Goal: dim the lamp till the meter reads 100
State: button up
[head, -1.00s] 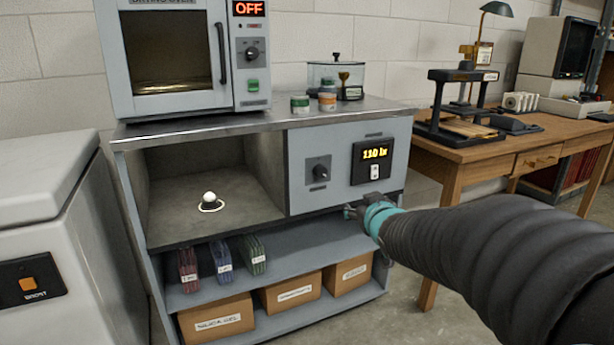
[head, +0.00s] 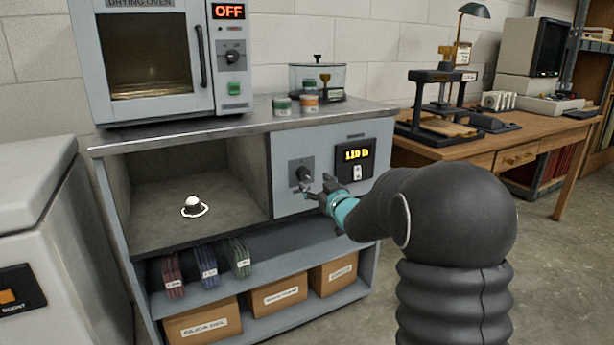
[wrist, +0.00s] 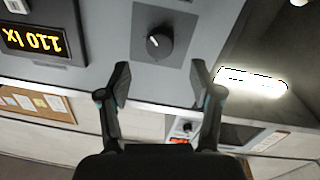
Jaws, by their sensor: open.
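The dimmer knob (head: 303,174) is a black round dial on a dark plate on the grey cabinet front. In the wrist view the knob (wrist: 159,42) lies just beyond the fingertips, between their lines and apart from them. The meter (head: 355,154) is a black panel right of the knob; in the wrist view its display (wrist: 38,36) shows upside down and reads 110 lx. The lit lamp (wrist: 250,82) glows at the right of the wrist view. My gripper (head: 318,188) is open and empty, in front of the knob; in the wrist view its fingers (wrist: 161,85) stand apart.
A white domed sensor (head: 193,204) sits in the open bay left of the knob. A drying oven (head: 140,60) reading OFF and small jars (head: 309,103) stand on the cabinet top (head: 220,128). Boxes (head: 279,295) fill the lower shelf. A wooden desk (head: 480,150) stands at the right.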

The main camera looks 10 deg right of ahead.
aim_at(305, 175)
jog(key=shift+x, duration=3.05)
